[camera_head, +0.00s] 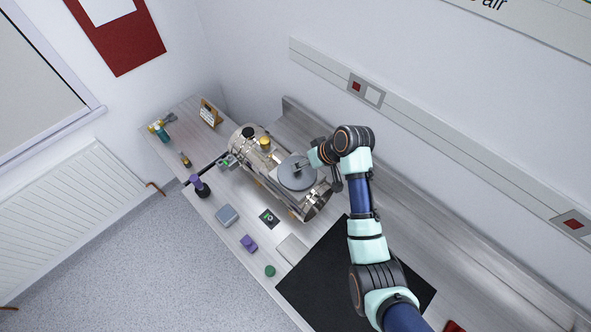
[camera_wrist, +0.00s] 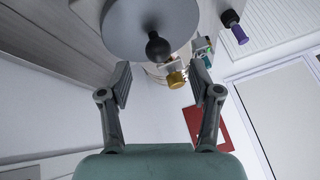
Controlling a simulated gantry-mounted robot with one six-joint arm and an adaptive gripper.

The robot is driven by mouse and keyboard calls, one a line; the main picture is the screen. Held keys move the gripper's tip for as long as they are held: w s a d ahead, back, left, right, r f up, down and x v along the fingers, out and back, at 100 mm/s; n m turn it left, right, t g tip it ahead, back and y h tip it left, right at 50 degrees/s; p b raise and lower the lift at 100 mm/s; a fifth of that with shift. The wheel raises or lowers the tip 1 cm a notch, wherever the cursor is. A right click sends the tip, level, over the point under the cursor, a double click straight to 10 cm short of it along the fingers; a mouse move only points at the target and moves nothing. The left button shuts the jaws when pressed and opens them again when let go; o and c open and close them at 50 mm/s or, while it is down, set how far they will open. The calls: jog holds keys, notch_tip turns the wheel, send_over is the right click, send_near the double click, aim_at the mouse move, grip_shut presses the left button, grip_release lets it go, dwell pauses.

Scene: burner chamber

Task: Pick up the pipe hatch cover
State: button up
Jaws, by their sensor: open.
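The pipe hatch cover (camera_head: 297,173) is a round grey disc with a dark knob, lying on top of the metal pipe chamber (camera_head: 318,201) on the bench. In the wrist view the cover (camera_wrist: 130,24) fills the upper middle, and its black ball knob (camera_wrist: 157,46) points toward my gripper. My gripper (camera_wrist: 161,84) is open and empty, with one finger on each side of the knob's line. The knob appears beyond the fingertips, not between them. In the head view my gripper (camera_head: 308,164) is close to the cover's right side; its fingers are small there.
A yellow cap (camera_head: 265,142) sits on the chamber left of the cover. Along the bench's front lie a purple-topped black tool (camera_head: 199,186), a blue-grey box (camera_head: 227,215), a purple block (camera_head: 248,243) and a green disc (camera_head: 269,271). A black mat (camera_head: 325,285) lies below my arm.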

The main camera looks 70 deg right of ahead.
jog(key=x, duration=0.5)
jog(key=shift+d+p, duration=0.1)
jog(key=shift+p, duration=0.3)
grip_shut()
jog(key=shift+r, duration=0.1)
notch_tip(320, 180, up, 20)
jog(key=b, duration=0.1)
jog(key=shift+b, duration=0.35)
jog(key=c, duration=0.8)
grip_release()
grip_shut()
